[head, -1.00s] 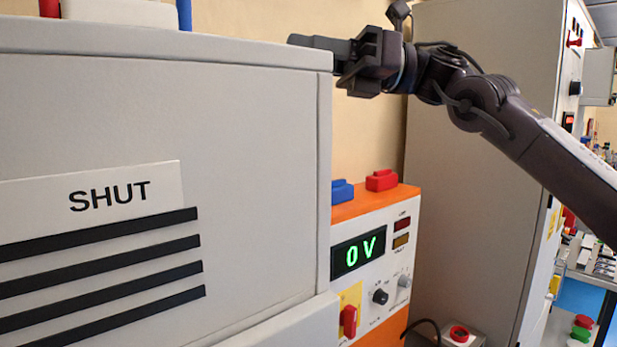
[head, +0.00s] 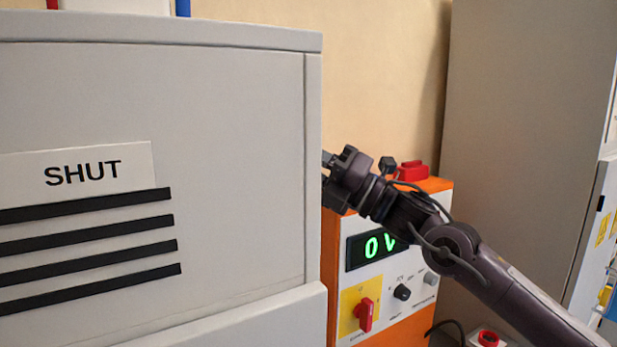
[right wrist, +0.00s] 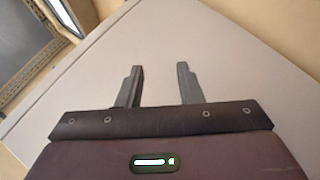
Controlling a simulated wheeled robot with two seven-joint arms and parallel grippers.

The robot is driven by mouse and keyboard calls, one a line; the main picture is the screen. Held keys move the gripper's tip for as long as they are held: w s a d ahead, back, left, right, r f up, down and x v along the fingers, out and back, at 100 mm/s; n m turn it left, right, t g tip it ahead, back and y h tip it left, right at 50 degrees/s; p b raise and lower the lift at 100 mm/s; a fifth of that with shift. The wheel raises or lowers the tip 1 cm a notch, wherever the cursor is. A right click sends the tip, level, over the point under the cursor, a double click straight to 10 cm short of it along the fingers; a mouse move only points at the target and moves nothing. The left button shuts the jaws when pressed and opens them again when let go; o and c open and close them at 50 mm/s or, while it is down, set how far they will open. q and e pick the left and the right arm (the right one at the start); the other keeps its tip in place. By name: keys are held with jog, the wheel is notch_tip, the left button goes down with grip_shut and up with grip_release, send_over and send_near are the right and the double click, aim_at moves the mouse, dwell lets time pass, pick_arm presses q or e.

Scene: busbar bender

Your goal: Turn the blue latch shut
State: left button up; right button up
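A large grey cabinet (head: 240,150) with a SHUT label (head: 84,172) fills the left of the head view. No blue latch shows in either current view; the cabinet's right side is turned away from the head camera. My right gripper (head: 328,172) is at the cabinet's right edge, its fingertips mostly hidden behind that edge. In the right wrist view its two fingers (right wrist: 160,68) are apart with nothing between them, in front of a plain pale grey panel. I cannot tell whether they touch it. My left gripper is not in view.
An orange-sided power unit (head: 392,265) reading 0 V stands right of the cabinet, partly behind my right arm. It carries a red terminal (head: 412,172) and a red switch (head: 364,314). A tall grey cabinet (head: 520,150) stands at the right. A red button (head: 488,338) sits low.

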jog(key=f+m+t, duration=0.1)
jog(key=w+f+m+t, duration=0.1)
jog(key=f+m, duration=0.1)
jog(key=shift+f+t, duration=0.1)
jog(key=shift+t, duration=0.3)
